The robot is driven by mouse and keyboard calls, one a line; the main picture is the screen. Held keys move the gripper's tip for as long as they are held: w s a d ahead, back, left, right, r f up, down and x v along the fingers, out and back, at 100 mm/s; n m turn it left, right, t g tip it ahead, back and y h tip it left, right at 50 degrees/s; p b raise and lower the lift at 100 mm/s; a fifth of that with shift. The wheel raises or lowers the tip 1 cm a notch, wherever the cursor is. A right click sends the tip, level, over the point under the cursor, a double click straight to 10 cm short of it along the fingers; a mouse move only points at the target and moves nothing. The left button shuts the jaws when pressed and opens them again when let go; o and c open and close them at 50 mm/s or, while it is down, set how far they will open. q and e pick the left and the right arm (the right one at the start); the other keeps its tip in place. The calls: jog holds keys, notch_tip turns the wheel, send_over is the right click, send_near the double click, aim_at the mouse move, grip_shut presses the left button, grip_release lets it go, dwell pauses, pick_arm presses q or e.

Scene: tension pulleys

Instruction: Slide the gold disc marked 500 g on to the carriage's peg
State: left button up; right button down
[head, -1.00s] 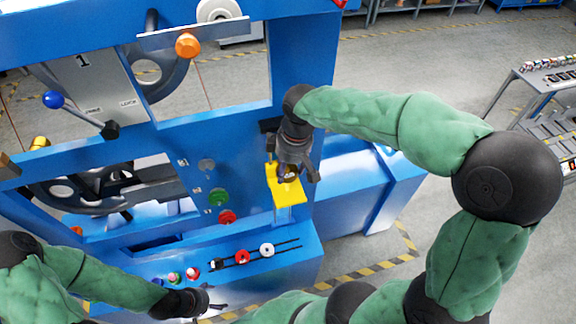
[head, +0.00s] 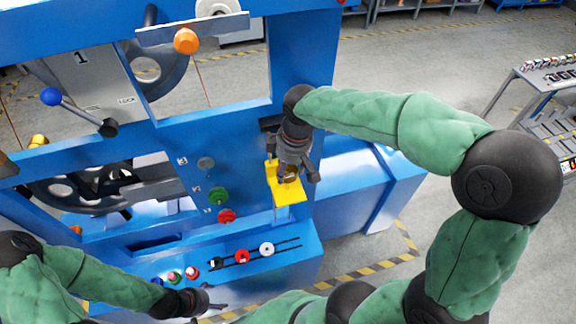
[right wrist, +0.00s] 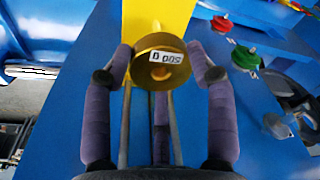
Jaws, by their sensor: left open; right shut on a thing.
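The gold disc (right wrist: 158,72) has a white label reading 500 g, seen upside down in the right wrist view. My right gripper (right wrist: 160,68) is shut on it, with a finger against each side of its rim. The yellow carriage (head: 289,197) on the blue machine lies right beside and behind the disc; its yellow plate also shows in the right wrist view (right wrist: 158,14). My left gripper (head: 212,300) is open and empty at the bottom of the head view.
Grey, green (head: 218,195) and red knobs stick out of the blue panel left of the carriage. A slotted ledge below holds a red disc (head: 241,256) and a white disc (head: 267,249). A lever with a blue ball (head: 51,96) is at upper left.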

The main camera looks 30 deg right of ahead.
aim_at(288, 188)
jog(key=shift+f+b, duration=0.7)
jog(key=shift+f, duration=0.3)
jog(key=shift+f, duration=0.35)
dwell(0.3)
jog(key=shift+f+b, duration=1.05)
jog(key=shift+f, duration=0.05)
jog(key=shift+f, duration=0.35)
dwell(0.5)
jog(key=shift+f+b, duration=0.65)
jog(key=shift+f, duration=0.05)
dwell(0.4)
jog(key=shift+c, duration=1.6)
grip_release()
